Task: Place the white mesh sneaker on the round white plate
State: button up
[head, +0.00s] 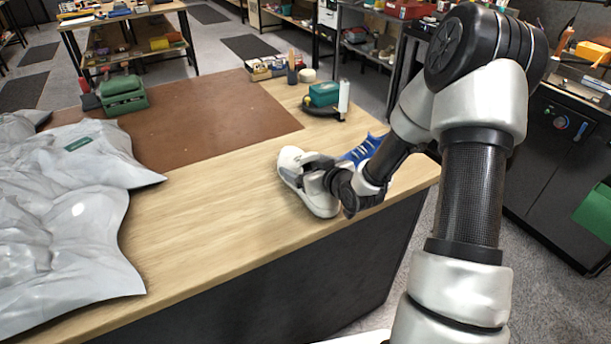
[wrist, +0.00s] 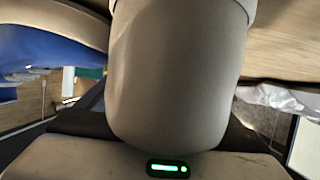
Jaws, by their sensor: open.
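The white mesh sneaker (head: 321,204) stands on the wooden bench near its front right edge, partly hidden by my gripper. My gripper (head: 312,165) is open and low over the middle of the sneaker; I cannot tell whether its fingers touch it. I cannot make out a round white plate in either view.
A blue sneaker (head: 366,149) stands just right of the white one, behind my forearm. A teal box (head: 323,94) and a white cylinder (head: 344,97) stand farther back. Crumpled grey plastic (head: 60,210) covers the left. A brown mat (head: 195,120) lies behind; bare wood lies between.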

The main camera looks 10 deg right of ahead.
jog(key=c, duration=1.5)
notch_tip(320, 180, up, 22)
jog(key=s+m+h+p, duration=0.1)
jog(key=m+h+p, duration=0.25)
jog(key=p, duration=0.35)
jog(key=shift+t+h, duration=0.35)
jog(key=shift+t, duration=0.05)
jog(key=s+f, duration=0.2)
jog(key=f, duration=0.2)
jog(key=s+f, duration=0.3)
jog(key=f, duration=0.1)
jog(key=s+f, duration=0.2)
jog(key=f, duration=0.3)
jog(key=shift+s, duration=0.25)
